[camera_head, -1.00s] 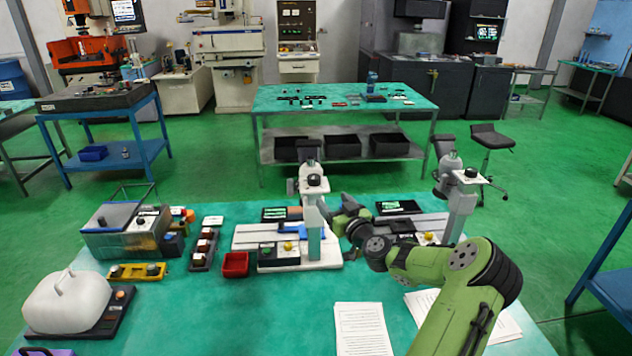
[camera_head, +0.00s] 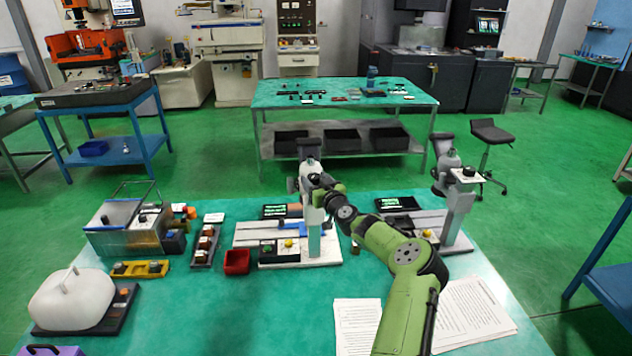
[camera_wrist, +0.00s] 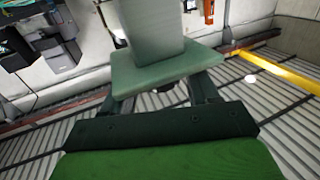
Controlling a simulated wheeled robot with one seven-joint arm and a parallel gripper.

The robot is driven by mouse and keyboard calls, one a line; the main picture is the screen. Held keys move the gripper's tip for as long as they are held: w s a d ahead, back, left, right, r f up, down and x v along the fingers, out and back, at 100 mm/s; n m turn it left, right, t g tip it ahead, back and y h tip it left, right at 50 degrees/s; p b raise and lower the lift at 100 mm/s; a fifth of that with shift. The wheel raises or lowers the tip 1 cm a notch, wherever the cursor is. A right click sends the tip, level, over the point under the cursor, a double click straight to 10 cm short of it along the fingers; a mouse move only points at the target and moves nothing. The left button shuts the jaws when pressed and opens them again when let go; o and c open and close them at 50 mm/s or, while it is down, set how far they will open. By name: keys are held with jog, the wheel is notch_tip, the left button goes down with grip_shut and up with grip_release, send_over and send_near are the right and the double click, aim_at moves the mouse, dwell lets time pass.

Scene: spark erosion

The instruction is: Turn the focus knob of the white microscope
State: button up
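The white microscope (camera_head: 314,236) stands upright on a pale base plate (camera_head: 275,231) in the middle of the near bench. Its dark eyepiece end shows at the top. My gripper (camera_head: 314,180) is at its upper column, in front of the head from this view. I cannot tell whether they touch. The focus knob cannot be made out, perhaps hidden behind my gripper. In the wrist view, a pale grey-green block with a flat plate (camera_wrist: 165,65) fills the space at the dark finger parts. Whether they grip it is unclear.
A second, similar microscope (camera_head: 457,210) stands to the right. Paper sheets (camera_head: 357,325) lie at the near edge. A red bin (camera_head: 237,262), a yellow holder (camera_head: 140,269) and a white rounded cover (camera_head: 72,299) are at left. The front middle of the bench (camera_head: 230,315) is clear.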

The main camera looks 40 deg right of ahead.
jog(key=c, duration=0.8)
jog(key=b, duration=0.3)
jog(key=shift+d+f+n+t+y, duration=0.1)
jog(key=shift+f+n+t+y, duration=0.2)
jog(key=shift+n+y, duration=0.1)
jog(key=n+y+b, duration=0.1)
jog(key=y+b, duration=0.1)
jog(key=b, duration=0.1)
jog(key=shift+d+r+n+t+y+b, duration=0.1)
jog(key=shift+r+n+t+y+b, duration=0.3)
jog(key=shift+n+y, duration=0.6)
jog(key=shift+w+r+y+p, duration=0.15)
jog(key=shift+r+y+p, duration=0.4)
jog(key=shift+y+p, duration=0.1)
jog(key=shift+d+f+n+y+p, duration=0.1)
jog(key=shift+f+n+y+p, duration=0.05)
jog(key=shift+n+y+p, duration=0.3)
jog(key=shift+f, duration=0.5)
jog(key=o, duration=1.1)
jog(key=shift+s, duration=0.25)
jog(key=shift+c, duration=0.2)
